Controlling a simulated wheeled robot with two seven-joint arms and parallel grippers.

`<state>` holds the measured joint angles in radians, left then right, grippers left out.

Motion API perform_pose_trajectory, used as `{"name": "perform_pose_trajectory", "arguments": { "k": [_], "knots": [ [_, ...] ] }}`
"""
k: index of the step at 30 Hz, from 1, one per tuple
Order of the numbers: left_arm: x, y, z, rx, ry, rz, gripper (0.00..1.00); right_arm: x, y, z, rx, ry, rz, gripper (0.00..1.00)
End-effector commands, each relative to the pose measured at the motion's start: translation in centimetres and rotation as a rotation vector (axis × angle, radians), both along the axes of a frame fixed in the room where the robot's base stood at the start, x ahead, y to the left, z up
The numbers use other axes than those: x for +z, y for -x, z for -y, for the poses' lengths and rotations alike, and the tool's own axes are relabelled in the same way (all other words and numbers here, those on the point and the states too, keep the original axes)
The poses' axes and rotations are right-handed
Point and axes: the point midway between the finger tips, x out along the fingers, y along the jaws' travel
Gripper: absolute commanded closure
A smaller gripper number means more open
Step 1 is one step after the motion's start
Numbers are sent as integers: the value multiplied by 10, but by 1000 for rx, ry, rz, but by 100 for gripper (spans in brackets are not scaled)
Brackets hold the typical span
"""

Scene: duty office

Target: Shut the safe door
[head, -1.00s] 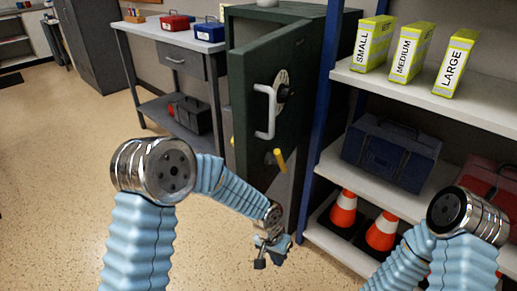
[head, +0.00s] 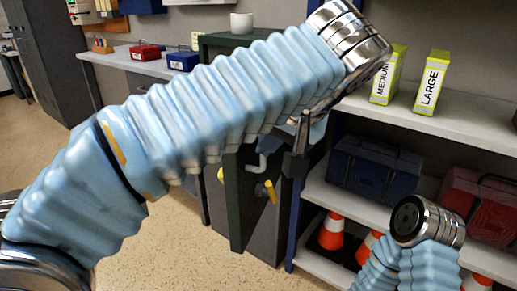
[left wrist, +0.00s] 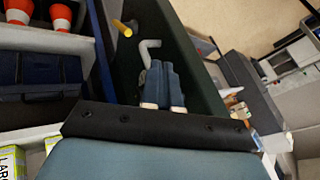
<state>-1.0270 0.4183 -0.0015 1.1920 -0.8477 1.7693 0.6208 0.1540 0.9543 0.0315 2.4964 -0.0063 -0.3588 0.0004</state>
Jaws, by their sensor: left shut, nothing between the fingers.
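The dark green safe (head: 222,40) stands behind my left arm, which hides much of it. Its door (head: 242,210) appears to stand ajar, swung out towards me. A silver handle (head: 254,165) and a yellow knob or lever (head: 268,190) show on its face. In the left wrist view the door (left wrist: 185,50), the silver handle (left wrist: 150,48) and the yellow piece (left wrist: 122,28) show just beyond the fingertips. My left gripper (head: 296,155) is shut and empty, in front of the door; contact cannot be told. My right gripper is out of view.
A shelf unit (head: 450,124) stands close on the right, with yellow boxes, a blue toolbox (head: 375,172), a red case and orange cones (head: 331,232). A side table (head: 120,58) with small boxes stands left. A white mug (head: 241,22) is on the safe. The floor at left is clear.

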Motion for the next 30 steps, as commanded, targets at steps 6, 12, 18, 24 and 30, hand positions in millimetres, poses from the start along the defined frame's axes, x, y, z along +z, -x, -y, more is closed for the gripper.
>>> {"name": "perform_pose_trajectory", "arguments": {
  "k": [6, 12, 18, 24, 30],
  "knots": [
    [-35, -21, -14, 2, -1, -3, 100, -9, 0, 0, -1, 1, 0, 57],
    [-59, -37, -23, -1, 0, -4, 100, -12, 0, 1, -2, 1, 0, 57],
    [-69, -44, -27, -2, 0, -3, 100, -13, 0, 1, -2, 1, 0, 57],
    [-69, -44, -27, -2, 0, -3, 100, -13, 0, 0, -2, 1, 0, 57],
    [-69, -44, -28, -4, 1, -3, 100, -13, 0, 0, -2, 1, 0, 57]
  ]
}}
